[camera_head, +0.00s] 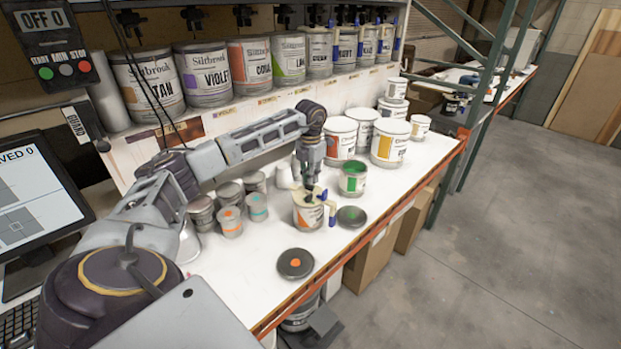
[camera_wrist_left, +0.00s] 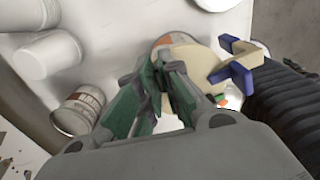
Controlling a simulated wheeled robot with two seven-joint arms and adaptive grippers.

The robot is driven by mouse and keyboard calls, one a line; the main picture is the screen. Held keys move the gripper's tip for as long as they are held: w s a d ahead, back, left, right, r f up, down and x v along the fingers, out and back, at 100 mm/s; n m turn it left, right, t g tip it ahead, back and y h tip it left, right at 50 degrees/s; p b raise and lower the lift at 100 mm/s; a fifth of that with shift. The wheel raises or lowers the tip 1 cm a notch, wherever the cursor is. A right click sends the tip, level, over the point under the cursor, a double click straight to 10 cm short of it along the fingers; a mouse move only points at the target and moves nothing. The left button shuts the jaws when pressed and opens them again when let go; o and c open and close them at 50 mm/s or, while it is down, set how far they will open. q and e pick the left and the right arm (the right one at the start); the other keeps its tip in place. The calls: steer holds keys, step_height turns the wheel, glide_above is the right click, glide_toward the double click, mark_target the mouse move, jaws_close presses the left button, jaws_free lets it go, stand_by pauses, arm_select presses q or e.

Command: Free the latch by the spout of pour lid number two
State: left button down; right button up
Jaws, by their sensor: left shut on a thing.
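A can with an orange label (camera_head: 305,217) stands on the white bench under a cream pour lid (camera_head: 300,198). The same lid (camera_wrist_left: 192,55) shows in the left wrist view, with a cream-and-blue spout or latch piece (camera_wrist_left: 238,66) at its right. Blue parts also show on the lid's right side in the head view. My left gripper (camera_head: 310,188) points down onto the lid, its fingers (camera_wrist_left: 160,85) closed at the rim. The exact part between the fingertips is hidden, and I can read no lid number. My right gripper is not in view.
An open green-paint can (camera_head: 353,180) stands just behind right. A dark lid (camera_head: 351,216) lies beside it, and an orange-dotted lid (camera_head: 295,263) lies near the front edge. Small cans (camera_head: 230,222) stand left and larger white cans (camera_head: 390,143) behind. Bare bench lies in front.

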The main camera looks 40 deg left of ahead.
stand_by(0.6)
arm_select(q)
steer(key=c, duration=1.9)
jaws_free()
steer(key=shift+o, duration=0.2)
step_height(320, 180, up, 12)
steer(key=shift+o, duration=1.3)
